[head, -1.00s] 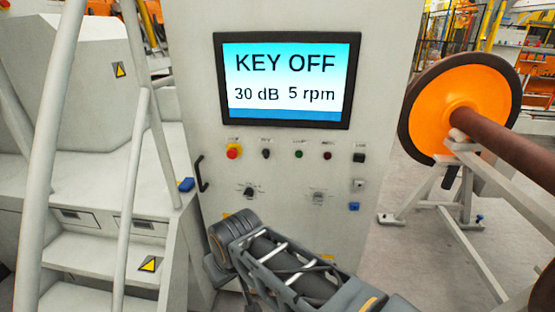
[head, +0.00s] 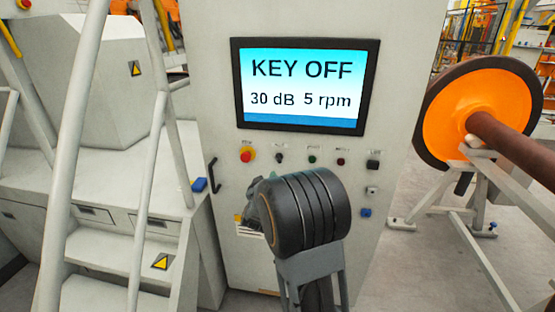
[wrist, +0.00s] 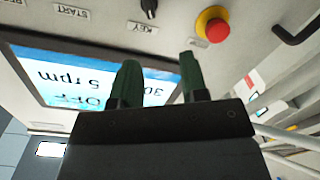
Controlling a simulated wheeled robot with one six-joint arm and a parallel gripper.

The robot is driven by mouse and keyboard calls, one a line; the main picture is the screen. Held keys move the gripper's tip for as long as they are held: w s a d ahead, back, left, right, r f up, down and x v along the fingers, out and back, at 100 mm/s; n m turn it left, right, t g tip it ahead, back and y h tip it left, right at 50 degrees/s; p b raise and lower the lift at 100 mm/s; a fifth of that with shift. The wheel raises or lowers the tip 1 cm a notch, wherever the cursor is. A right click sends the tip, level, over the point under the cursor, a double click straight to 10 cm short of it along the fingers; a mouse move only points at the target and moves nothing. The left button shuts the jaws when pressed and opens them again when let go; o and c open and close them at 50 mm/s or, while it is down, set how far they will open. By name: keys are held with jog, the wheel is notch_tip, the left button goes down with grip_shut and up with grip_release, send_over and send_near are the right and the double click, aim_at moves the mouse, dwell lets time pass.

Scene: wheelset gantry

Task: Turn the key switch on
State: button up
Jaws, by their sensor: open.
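The key switch (head: 279,157) is a small dark knob on the grey control panel, below the screen and just right of the red emergency button. In the wrist view, which is upside down, the key switch (wrist: 149,7) shows at the top edge by its KEY label. The screen (head: 304,87) reads KEY OFF, 30 dB and 5 rpm. In the wrist view my gripper (wrist: 158,72) is open, with two dark green fingers apart and nothing between them. The fingers are apart from the key switch. In the head view my arm hides most of the gripper and the lower panel knobs.
The red emergency button (head: 247,156) on its yellow base sits close beside the key switch; it also shows in the wrist view (wrist: 213,24). A black handle (head: 214,175) is on the panel's left edge. Steps with rails stand left. An orange wheel (head: 470,115) on a stand is right.

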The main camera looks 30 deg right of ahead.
aim_at(277, 160)
jog(key=shift+h, duration=0.5)
jog(key=p+x, duration=0.1)
jog(key=x, duration=0.3)
jog(key=p+x, duration=0.2)
jog(key=x, duration=0.3)
jog(key=p+x, duration=0.1)
jog(key=x, duration=0.4)
jog(key=shift+s+d+f, duration=0.15)
jog(key=shift+d+f, duration=0.05)
jog(key=shift+d, duration=0.2)
jog(key=c, duration=0.6)
